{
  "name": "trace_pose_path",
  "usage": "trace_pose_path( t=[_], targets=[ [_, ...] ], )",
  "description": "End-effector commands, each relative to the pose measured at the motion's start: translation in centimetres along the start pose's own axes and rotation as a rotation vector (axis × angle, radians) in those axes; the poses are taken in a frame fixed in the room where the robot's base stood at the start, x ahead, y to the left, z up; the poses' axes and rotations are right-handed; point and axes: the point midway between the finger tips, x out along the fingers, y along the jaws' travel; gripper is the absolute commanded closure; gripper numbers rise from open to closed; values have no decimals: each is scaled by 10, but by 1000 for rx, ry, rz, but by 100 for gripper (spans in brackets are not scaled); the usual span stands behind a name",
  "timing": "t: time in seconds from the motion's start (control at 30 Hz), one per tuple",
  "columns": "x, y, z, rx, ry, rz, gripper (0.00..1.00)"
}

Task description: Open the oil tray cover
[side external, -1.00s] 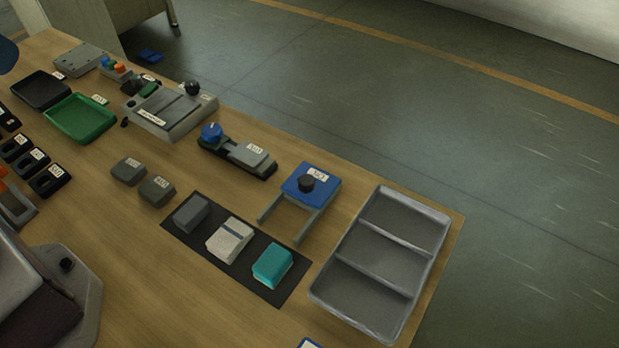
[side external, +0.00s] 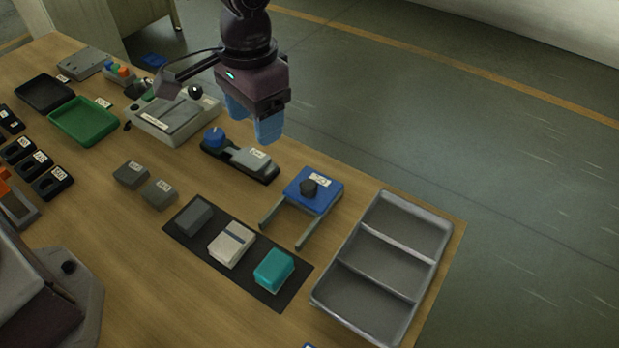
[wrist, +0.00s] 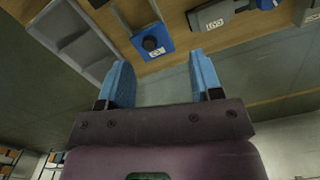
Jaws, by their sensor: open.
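A blue square cover (side external: 328,197) with a black knob (side external: 310,187) and a small white label sits on two grey rails (side external: 303,230) near the right of the bench. I cannot read its label for sure. It also shows in the wrist view as a blue block (wrist: 143,31), beyond and between my fingertips. My gripper (side external: 252,120) is raised above the bench, up and left of the blue cover, with its blue fingers apart and nothing between them. The open fingers also show in the wrist view (wrist: 160,68). The gripper does not touch the cover.
A grey three-compartment tray (side external: 340,263) stands right of the cover. A black base with a blue knob (side external: 213,137) and grey lever (side external: 250,160) lies to its left. A dark mat (side external: 205,250) with three blocks is in front. A grey machine (side external: 178,122) stands farther back.

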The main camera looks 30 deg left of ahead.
Motion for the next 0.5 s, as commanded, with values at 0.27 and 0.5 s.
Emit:
trace_pose_path(
  t=[0.27, 0.5],
  targets=[
    [37, 35, -63, -61, 20, 1, 41],
    [40, 36, -69, -111, 37, 7, 41]
  ],
)
